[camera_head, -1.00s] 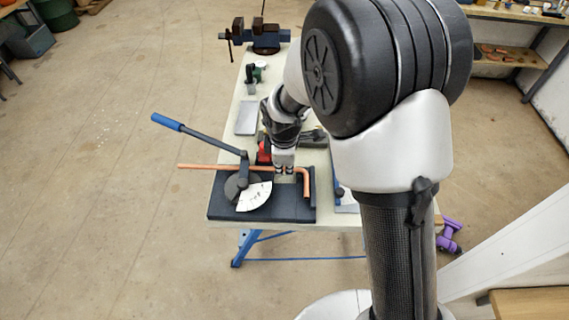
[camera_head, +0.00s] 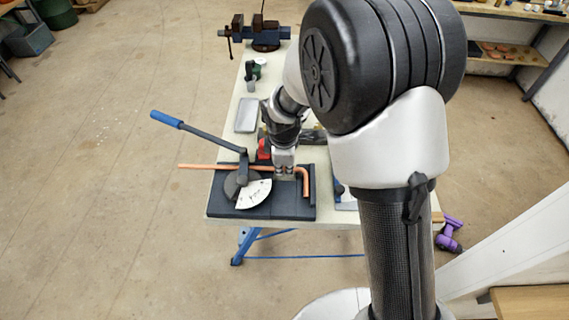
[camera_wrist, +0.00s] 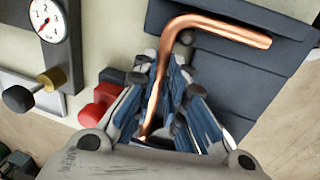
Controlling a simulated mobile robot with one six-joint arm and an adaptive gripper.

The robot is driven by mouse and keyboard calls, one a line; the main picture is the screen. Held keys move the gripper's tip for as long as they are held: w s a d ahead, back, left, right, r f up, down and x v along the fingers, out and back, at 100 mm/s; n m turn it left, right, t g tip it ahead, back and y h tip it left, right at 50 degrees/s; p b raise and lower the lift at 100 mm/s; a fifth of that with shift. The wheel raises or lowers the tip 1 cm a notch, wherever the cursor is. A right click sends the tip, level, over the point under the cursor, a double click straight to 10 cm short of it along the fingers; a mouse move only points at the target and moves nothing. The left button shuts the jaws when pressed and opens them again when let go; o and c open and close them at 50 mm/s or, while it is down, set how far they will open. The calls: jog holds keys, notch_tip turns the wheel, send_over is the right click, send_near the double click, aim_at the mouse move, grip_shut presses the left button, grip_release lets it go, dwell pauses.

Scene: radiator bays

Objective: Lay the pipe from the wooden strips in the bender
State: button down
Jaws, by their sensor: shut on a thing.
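The copper pipe (camera_head: 205,166) lies across the bender (camera_head: 285,207), a dark base with a round former, a white scale plate (camera_head: 254,193) and a long lever with a blue grip (camera_head: 167,119). The pipe's straight end sticks out past the bender's left side. Its bent end turns down near the base's right edge. My gripper (camera_head: 284,176) is shut on the pipe between the former and the bend. In the wrist view the copper pipe (camera_wrist: 215,25) runs up between the blue-padded fingers (camera_wrist: 166,105) and bends to the right over the dark base (camera_wrist: 250,65).
A blue vise (camera_head: 262,38) stands at the bench's far end. A grey tray (camera_head: 246,115) and a red object (camera_head: 264,150) lie behind the bender. A round dial gauge (camera_wrist: 47,20) shows in the wrist view. A purple tool (camera_head: 450,235) is to the right.

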jog(key=c, duration=1.6)
grip_release()
jog(key=shift+o, duration=0.2)
jog(key=s+d+r+m, duration=0.2)
jog(key=s+d+r, duration=0.1)
jog(key=r, duration=0.6)
jog(key=s+d+r+m, duration=0.2)
jog(key=s+r, duration=0.2)
jog(key=r, duration=0.5)
jog(key=s+d+r+m+t, duration=0.1)
jog(key=s+d+m, duration=0.3)
jog(key=s, duration=0.5)
jog(key=s+d+r+m+t, duration=0.1)
jog(key=s+d+r+m, duration=0.2)
jog(key=s+m, duration=0.6)
jog(key=shift+s+d+r+m, duration=0.3)
jog(key=shift+s+d+r, duration=0.1)
jog(key=shift+d, duration=0.7)
